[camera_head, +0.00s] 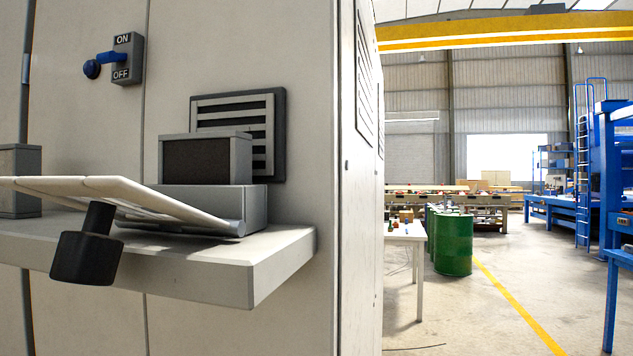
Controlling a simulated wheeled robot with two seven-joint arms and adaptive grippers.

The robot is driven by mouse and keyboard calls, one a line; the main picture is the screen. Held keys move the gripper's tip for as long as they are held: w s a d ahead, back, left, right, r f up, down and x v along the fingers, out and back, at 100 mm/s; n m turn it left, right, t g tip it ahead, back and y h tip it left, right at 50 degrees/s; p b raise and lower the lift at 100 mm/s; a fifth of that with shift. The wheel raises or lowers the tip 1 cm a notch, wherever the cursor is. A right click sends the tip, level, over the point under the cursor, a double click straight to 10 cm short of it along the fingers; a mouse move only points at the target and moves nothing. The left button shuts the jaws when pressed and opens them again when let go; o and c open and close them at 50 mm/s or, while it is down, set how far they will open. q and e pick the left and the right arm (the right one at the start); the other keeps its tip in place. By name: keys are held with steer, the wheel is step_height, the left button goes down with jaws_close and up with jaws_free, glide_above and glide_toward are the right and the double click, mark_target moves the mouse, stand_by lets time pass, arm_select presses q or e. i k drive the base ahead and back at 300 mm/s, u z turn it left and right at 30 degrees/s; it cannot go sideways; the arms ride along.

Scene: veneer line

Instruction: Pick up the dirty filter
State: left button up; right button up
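A block-shaped filter (207,160) with a grey frame and a dark brown face stands upright in the middle of the picture. It sits on or in a low grey housing (230,205) on the cabinet's shelf (275,263). A second grey-framed block (22,180), similar in shape, stands at the left edge and is partly cut off. I cannot tell for sure which is the dirty one, though the middle one's face looks dark. Neither of my grippers is in view.
A tilted pale flap (125,195) with a black knob (88,255) juts out before the housing. Behind are a vent grille (262,128) and an ON/OFF switch (127,58) with a blue lever. Right of the cabinet are a green drum (453,245) and open floor.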

mark_target(224, 157)
steer(key=z, duration=2.55)
steer(key=k, duration=1.65)
steer(key=u, duration=2.5)
